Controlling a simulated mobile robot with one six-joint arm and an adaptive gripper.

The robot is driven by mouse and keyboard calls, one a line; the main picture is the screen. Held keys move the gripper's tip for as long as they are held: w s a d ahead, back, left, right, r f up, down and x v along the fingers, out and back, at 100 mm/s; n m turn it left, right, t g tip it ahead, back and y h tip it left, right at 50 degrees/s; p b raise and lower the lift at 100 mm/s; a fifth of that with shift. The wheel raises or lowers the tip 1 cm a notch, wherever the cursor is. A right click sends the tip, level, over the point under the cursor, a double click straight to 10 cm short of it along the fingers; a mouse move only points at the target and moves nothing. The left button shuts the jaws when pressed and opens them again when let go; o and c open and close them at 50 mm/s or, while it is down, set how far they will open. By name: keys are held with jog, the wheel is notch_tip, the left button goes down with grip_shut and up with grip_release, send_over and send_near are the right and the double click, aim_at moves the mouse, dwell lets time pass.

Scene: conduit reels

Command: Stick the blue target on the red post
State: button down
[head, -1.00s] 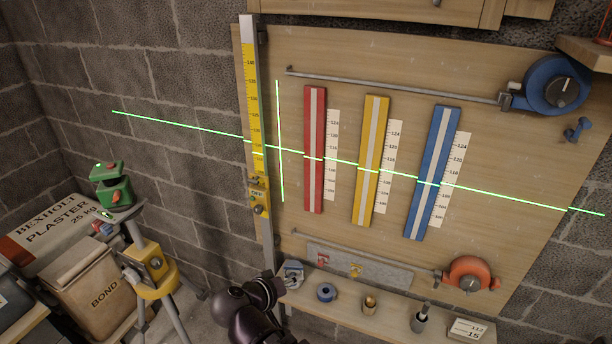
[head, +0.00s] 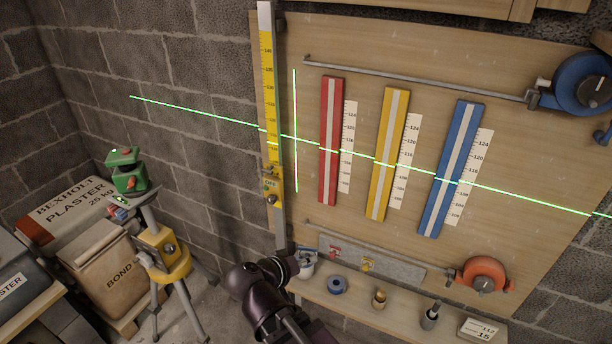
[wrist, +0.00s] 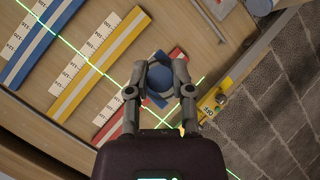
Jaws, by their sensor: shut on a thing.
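The red post (head: 330,140), with a pale centre stripe, stands upright on the wooden board and carries no target that I can see. In the wrist view the target and fingers cover part of the red post (wrist: 178,54).
A yellow post (head: 388,150) and blue post (head: 453,165) stand to the right, with number scales alongside. A green laser line crosses all posts. A yellow staff (head: 270,90) stands left. Below are a grey strip (head: 400,273) with red and yellow targets, and a shelf (head: 400,312).

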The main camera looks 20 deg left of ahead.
jog(key=w+a+r+m+g+h+p, duration=0.1)
jog(key=w+a+r+p, duration=0.2)
jog(key=w+r+p, duration=0.2)
jog(key=w+a+r+m+g+h+p, duration=0.1)
jog(key=w+a+r+p, duration=0.3)
jog(key=w, duration=0.8)
jog(key=shift+w+r+m+h+p, duration=0.25)
jog(key=shift+r+m+h+p, duration=0.45)
jog(key=shift+r, duration=0.25)
jog(key=shift+w, duration=0.15)
jog(key=shift+w+d, duration=0.2)
jog(key=shift+w, duration=2.45)
jog(key=shift+w+d, duration=0.15)
jog(key=shift+w, duration=2.5)
jog(key=shift+w, duration=0.55)
jog(key=shift+c, duration=2.1)
grip_release()
jog(key=o, duration=0.4)
